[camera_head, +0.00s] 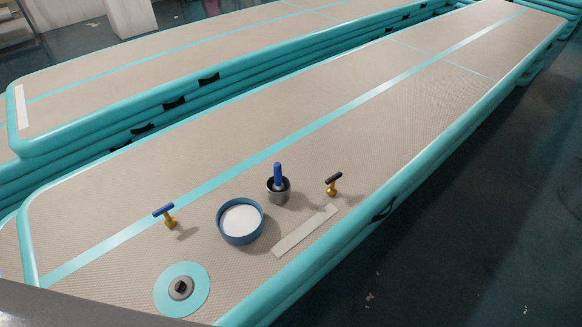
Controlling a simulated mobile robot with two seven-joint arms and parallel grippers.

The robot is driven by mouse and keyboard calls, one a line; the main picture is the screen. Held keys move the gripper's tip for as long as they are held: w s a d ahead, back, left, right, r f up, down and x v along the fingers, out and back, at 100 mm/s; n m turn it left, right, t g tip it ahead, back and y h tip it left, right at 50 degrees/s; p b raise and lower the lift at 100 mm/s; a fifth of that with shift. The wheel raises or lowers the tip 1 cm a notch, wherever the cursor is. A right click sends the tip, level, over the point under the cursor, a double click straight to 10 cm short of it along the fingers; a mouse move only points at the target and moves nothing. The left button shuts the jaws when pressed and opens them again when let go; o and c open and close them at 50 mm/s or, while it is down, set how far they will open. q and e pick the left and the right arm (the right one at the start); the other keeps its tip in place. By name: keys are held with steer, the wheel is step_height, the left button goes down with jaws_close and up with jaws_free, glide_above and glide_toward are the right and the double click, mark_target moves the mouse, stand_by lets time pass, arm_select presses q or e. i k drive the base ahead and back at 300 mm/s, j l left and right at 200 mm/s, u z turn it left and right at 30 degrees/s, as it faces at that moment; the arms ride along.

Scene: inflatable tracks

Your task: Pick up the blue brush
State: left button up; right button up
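A blue upright handle (278,172), which looks like the blue brush, stands in a small dark metallic cup (279,193) on the beige inflatable track. Its lower end is hidden inside the cup. A second blue-topped item (163,209) stands to the left; it has a T-shaped blue top on a gold-coloured base. Neither of my grippers shows in the head view, and nothing is seen touching the blue handle.
A round blue container (240,239) with a white inside sits left of the cup. A black-topped gold item (332,186) stands to its right. A pale strip (305,231) and a teal valve disc (168,297) lie nearer. The far track surface is clear.

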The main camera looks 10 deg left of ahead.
mark_target(278, 187)
steer(key=i+l, duration=0.25)
steer(key=i, duration=0.15)
steer(key=i+l, duration=0.25)
steer(key=i, duration=0.15)
